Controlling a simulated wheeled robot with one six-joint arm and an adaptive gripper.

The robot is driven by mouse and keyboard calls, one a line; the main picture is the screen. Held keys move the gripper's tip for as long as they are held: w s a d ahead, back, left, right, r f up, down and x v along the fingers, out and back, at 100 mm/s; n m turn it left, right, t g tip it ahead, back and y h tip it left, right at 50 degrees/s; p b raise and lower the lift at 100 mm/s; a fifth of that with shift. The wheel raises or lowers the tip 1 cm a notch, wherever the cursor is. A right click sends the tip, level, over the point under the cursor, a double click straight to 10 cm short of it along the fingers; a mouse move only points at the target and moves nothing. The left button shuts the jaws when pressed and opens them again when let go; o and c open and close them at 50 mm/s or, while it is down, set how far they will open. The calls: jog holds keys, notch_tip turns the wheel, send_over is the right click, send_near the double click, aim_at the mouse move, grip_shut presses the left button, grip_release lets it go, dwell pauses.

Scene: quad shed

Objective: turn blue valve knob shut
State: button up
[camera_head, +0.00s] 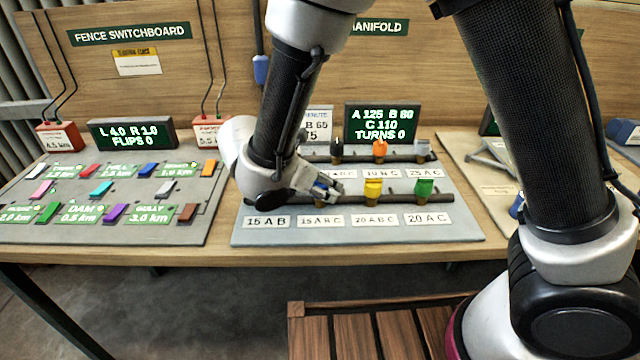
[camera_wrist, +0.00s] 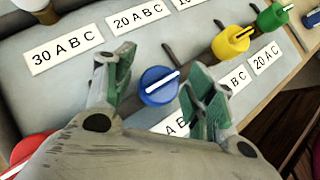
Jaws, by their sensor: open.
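The blue valve knob (camera_wrist: 158,86) is in the middle of the wrist view, with a white pointer line lying roughly along its pipe. My gripper (camera_wrist: 163,74) is open, with one finger on each side of the blue knob. I cannot tell whether either finger touches it. In the head view my gripper (camera_head: 328,188) is at the front row of the manifold board (camera_head: 460,229), and it mostly hides the blue knob. The manifold display (camera_head: 382,123) reads A 125, B 60, C 110, TURNS 0.
Yellow (camera_head: 373,191) and green (camera_head: 424,188) knobs stand to the right on the same pipe. A red knob (camera_wrist: 30,152) is on the other side. Black (camera_head: 336,148), orange (camera_head: 380,150) and grey (camera_head: 422,149) knobs form the back row. The fence switchboard (camera_head: 105,205) lies left.

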jog(key=shift+c, duration=0.3)
jog(key=c, duration=0.9)
jog(key=m+g+h, duration=0.2)
jog(key=m+g, duration=0.1)
jog(key=m, duration=0.1)
jog(key=shift+m, duration=0.4)
jog(key=m+g, duration=0.3)
jog(key=m, duration=0.1)
jog(key=shift+m+g, duration=0.3)
jog(key=shift+g, duration=0.1)
jog(key=m+g, duration=0.3)
jog(key=m, duration=0.1)
jog(key=shift+y, duration=0.3)
jog(key=shift+m+g+y, duration=0.9)
jog(key=shift+m+g, duration=0.6)
jog(key=shift+m, duration=0.8)
